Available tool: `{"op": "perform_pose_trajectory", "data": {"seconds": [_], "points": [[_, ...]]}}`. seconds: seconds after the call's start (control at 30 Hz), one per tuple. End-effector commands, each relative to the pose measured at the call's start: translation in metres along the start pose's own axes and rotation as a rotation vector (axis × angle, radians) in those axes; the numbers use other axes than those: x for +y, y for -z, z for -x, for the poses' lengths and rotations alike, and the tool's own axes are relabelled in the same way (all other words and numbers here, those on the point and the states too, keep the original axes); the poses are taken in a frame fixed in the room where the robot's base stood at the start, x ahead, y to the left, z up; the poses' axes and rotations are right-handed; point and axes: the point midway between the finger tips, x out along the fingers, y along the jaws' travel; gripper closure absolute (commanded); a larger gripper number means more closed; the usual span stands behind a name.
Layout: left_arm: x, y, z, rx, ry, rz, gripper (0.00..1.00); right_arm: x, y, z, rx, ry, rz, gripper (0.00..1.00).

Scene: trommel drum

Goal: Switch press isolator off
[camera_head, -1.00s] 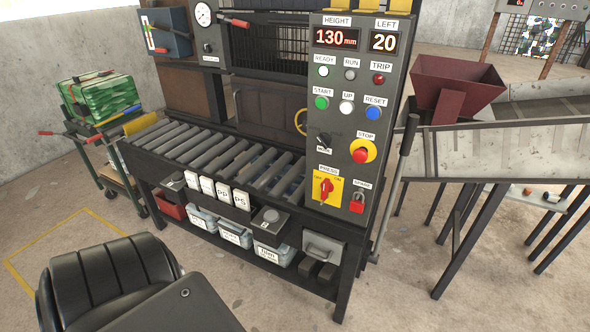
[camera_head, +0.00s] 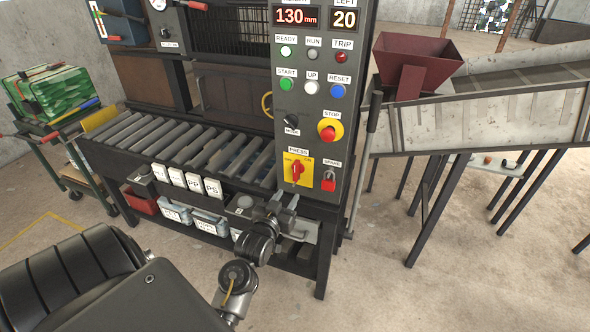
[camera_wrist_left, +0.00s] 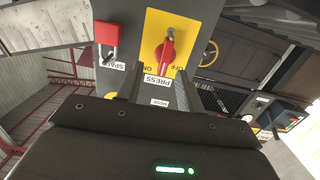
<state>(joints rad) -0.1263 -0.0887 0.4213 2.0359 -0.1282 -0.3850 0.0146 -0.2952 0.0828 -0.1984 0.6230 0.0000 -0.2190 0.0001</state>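The press isolator is a red rotary handle (camera_head: 296,171) on a yellow plate labelled PRESS, low on the grey control panel (camera_head: 318,112). Its handle stands roughly upright, between the OFF and ON marks. My left gripper (camera_head: 284,201) is just below the plate, with its fingers apart and nothing between them. In the left wrist view, which is upside down, the red handle (camera_wrist_left: 165,52) lies beyond the open fingertips (camera_wrist_left: 158,82), apart from them. My right gripper is not in view.
A red padlock (camera_head: 328,181) labelled SPARE hangs right of the isolator. The red stop button (camera_head: 327,131) is above it. A dark lever (camera_head: 373,112) stands at the panel's right edge. The roller conveyor (camera_head: 180,143) runs to the left.

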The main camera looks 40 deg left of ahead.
Motion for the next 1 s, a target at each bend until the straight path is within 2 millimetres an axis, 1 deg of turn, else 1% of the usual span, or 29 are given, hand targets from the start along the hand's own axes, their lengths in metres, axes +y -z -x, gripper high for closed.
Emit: {"op": "perform_pose_trajectory", "data": {"seconds": [0.03,0.1,0.23,0.37,0.47,0.7,0.8,0.9,1.0], "points": [[-0.005,0.017,0.003,0.033,0.013,0.000,0.63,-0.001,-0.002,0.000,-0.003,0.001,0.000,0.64],[-0.009,0.031,0.006,0.060,0.024,-0.001,0.63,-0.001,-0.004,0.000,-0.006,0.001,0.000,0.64],[-0.011,0.038,0.007,0.073,0.029,-0.002,0.63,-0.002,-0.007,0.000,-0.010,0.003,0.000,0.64],[-0.011,0.038,0.001,0.073,0.029,-0.002,0.63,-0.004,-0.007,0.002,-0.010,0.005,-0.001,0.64],[-0.012,0.040,-0.012,0.073,0.028,-0.002,0.63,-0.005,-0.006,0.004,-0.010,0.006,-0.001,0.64],[-0.013,0.043,-0.057,0.072,0.029,-0.002,0.63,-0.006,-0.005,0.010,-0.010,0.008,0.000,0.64],[-0.013,0.044,-0.074,0.072,0.028,-0.001,0.63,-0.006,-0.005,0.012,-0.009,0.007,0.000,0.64],[-0.014,0.044,-0.087,0.070,0.028,-0.003,0.63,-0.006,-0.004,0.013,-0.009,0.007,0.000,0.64],[-0.014,0.045,-0.095,0.071,0.028,-0.003,0.63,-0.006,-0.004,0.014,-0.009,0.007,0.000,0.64]]}}
